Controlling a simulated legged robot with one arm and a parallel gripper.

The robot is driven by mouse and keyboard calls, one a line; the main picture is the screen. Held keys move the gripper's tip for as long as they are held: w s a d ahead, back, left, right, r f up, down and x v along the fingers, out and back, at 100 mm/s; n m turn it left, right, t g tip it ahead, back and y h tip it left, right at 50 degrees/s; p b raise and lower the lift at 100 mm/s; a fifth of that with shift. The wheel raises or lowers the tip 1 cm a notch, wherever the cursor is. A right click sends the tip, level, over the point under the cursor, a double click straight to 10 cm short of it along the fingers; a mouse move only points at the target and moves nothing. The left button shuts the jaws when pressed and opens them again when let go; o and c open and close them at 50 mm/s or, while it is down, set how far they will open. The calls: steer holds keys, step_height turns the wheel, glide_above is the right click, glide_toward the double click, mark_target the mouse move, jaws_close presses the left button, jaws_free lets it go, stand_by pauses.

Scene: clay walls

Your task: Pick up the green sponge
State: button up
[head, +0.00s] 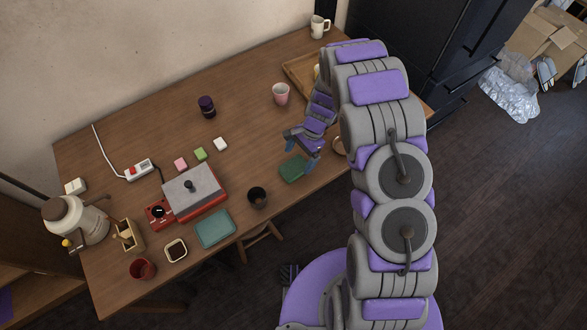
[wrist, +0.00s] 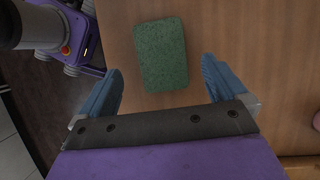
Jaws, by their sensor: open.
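The green sponge (head: 293,168) lies flat on the wooden table (head: 255,100), near the front edge, in the head view. In the wrist view the sponge (wrist: 161,54) is a dark green rounded rectangle beyond the fingertips, roughly between their lines. My gripper (head: 300,154) is above the table by the sponge, with its fingers apart. In the wrist view my gripper (wrist: 161,75) shows two blue fingers spread wide with nothing between them. The sponge looks apart from both fingers. The exact height of the fingers above it is hard to tell.
A pink cup (head: 281,94) and a wooden tray (head: 297,72) are farther back. A red-and-grey appliance (head: 194,190) is at left. The table around the sponge is mostly clear.

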mark_target(295, 166)
steer(key=x, duration=0.2)
steer(key=b+x, duration=0.1)
steer(key=x, duration=0.1)
steer(key=shift+w+f+b, duration=0.2)
steer(key=shift+f+b, duration=0.1)
steer(key=shift+a+f, duration=0.2)
steer(key=shift+f, duration=0.05)
steer(key=shift+d+f, duration=0.15)
steer(key=c, duration=1.1)
steer(key=shift+o, duration=0.2)
steer(key=shift+r, duration=0.4)
steer(key=r, duration=0.1)
steer(key=r+p, duration=0.1)
steer(key=r, duration=0.1)
steer(key=shift+s+r+p, duration=0.25)
steer(key=shift+s+p, duration=0.05)
steer(key=shift+s, duration=0.05)
steer(key=s+d+p, duration=0.1)
steer(key=s+d, duration=0.2)
steer(key=s, duration=0.4)
steer(key=s+d+r+p, duration=0.1)
steer(key=s+d, duration=0.2)
steer(key=s, duration=0.4)
steer(key=shift+d, duration=0.15)
